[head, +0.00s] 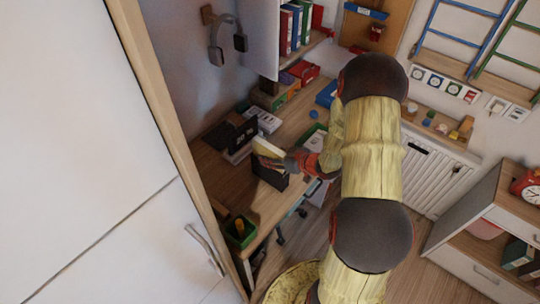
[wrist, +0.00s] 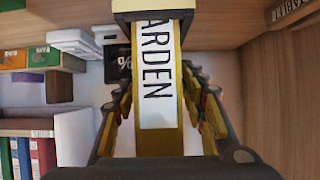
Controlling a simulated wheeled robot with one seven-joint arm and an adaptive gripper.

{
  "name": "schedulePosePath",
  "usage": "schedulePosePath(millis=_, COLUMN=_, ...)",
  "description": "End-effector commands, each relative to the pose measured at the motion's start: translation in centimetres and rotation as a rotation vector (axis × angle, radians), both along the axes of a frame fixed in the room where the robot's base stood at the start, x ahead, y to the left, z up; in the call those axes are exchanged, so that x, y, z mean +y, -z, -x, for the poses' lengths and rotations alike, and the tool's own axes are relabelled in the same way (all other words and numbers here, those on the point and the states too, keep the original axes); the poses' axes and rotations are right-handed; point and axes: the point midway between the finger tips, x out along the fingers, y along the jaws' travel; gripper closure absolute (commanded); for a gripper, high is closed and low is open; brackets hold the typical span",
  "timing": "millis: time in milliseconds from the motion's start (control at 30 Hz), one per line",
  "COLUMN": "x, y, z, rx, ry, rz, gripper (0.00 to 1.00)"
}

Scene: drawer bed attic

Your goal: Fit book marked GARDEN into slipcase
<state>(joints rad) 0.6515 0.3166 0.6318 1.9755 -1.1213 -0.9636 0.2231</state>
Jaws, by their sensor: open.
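The book marked GARDEN (wrist: 158,80) shows its yellow spine and white label in the wrist view, with "ARDEN" readable. In the head view the pale book (head: 267,148) is tilted at the top of a black slipcase (head: 268,178) standing on the desk. It seems to be partly inside, but I cannot tell how deep. My gripper (head: 291,161) is at the book's right side. In the wrist view my gripper (wrist: 158,88) is open, its fingers on either side of the spine with gaps showing. The slipcase opening is not clear.
Another black holder (head: 232,135) and stacked boxes stand behind on the wooden desk (head: 225,178). A green bin (head: 240,232) is at the near corner. A green tray (head: 312,140) lies to the right. A tall white cabinet (head: 90,150) borders the left.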

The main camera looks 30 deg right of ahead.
Motion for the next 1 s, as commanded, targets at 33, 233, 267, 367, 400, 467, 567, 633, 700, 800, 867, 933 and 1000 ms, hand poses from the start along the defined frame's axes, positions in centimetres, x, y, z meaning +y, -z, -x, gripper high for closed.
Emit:
schedulePosePath(millis=33, x=0.0, y=-0.1, z=0.0, rx=0.000, ry=0.000, rz=0.000, gripper=0.58)
schedulePosePath(millis=233, x=-0.7, y=-1.3, z=1.4, rx=-0.001, ry=0.003, rz=0.000, gripper=0.58)
schedulePosePath(millis=267, x=-0.8, y=-1.6, z=1.9, rx=-0.001, ry=0.003, rz=0.000, gripper=0.58)
schedulePosePath(millis=367, x=-1.5, y=-2.6, z=3.6, rx=-0.001, ry=0.005, rz=0.001, gripper=0.58)
schedulePosePath(millis=400, x=-1.8, y=-3.1, z=4.3, rx=-0.001, ry=0.005, rz=0.000, gripper=0.58)
schedulePosePath(millis=467, x=-2.1, y=-3.6, z=5.4, rx=0.000, ry=0.005, rz=0.001, gripper=0.58)
schedulePosePath(millis=567, x=-2.7, y=-4.6, z=6.9, rx=-0.001, ry=0.005, rz=0.001, gripper=0.58)
schedulePosePath(millis=633, x=-3.0, y=-5.0, z=7.9, rx=-0.001, ry=0.004, rz=0.000, gripper=0.58)
schedulePosePath(millis=700, x=-3.3, y=-5.5, z=8.7, rx=-0.001, ry=0.003, rz=0.000, gripper=0.58)
schedulePosePath(millis=800, x=-3.6, y=-5.9, z=9.4, rx=-0.001, ry=0.002, rz=0.001, gripper=0.58)
schedulePosePath(millis=867, x=-3.6, y=-6.0, z=9.7, rx=0.000, ry=0.001, rz=0.000, gripper=0.58)
schedulePosePath(millis=933, x=-3.6, y=-6.0, z=9.9, rx=0.000, ry=0.000, rz=-0.001, gripper=0.58)
schedulePosePath(millis=1000, x=-3.6, y=-6.0, z=9.9, rx=0.000, ry=0.000, rz=0.000, gripper=0.58)
